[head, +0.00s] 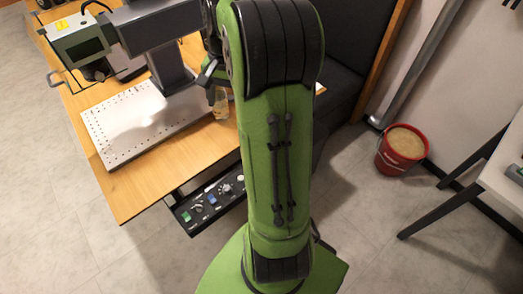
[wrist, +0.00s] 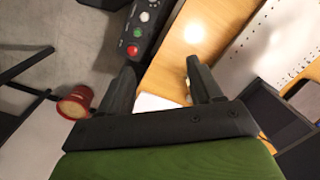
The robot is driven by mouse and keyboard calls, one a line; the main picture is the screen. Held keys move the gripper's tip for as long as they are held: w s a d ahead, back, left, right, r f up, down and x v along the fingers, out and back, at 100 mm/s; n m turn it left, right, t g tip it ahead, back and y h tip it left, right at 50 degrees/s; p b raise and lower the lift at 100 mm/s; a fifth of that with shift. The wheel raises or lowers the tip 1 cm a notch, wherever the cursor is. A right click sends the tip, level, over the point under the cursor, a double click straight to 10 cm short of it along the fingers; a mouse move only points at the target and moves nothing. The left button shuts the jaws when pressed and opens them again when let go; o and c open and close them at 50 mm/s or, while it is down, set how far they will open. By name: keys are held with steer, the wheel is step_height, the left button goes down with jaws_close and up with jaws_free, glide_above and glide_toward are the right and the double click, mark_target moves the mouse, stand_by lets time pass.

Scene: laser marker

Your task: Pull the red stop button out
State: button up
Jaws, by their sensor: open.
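The red stop button (wrist: 132,50) shows in the wrist view at the near end of the dark control panel (wrist: 147,28), beside a green button (wrist: 137,32). In the head view the panel (head: 187,215) hangs below the table's front edge; I cannot make out the red button there, and my arm covers part of that area. My gripper (wrist: 160,64) is open and empty. In the wrist view the button lies just past the left fingertip, not between the fingers. The gripper and button look apart, but the distance is hard to tell.
A wooden table (head: 125,185) bears a laser marker (head: 165,65) and a white perforated plate (head: 125,130). A small cup (head: 220,103) stands near my arm. A red bucket (head: 400,150) and a white table (head: 505,180) are at the right. Floor in front of the panel is clear.

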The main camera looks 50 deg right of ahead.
steer(key=s+d+f+m+y+b, duration=0.1)
steer(key=s+d+f+m+y, duration=0.2)
steer(key=d+f, duration=0.55)
steer(key=s+d+f+m+b, duration=0.25)
steer(key=d+f+m, duration=0.25)
steer(key=d+f, duration=0.35)
steer(key=b+x, duration=0.1)
steer(key=x, duration=0.4)
steer(key=b+x, duration=0.2)
steer(key=x, duration=0.3)
steer(key=a+b+x, duration=0.1)
steer(key=x, duration=0.5)
steer(key=shift+s, duration=0.1)
steer(key=shift+r, duration=0.1)
steer(key=shift+c, duration=0.4)
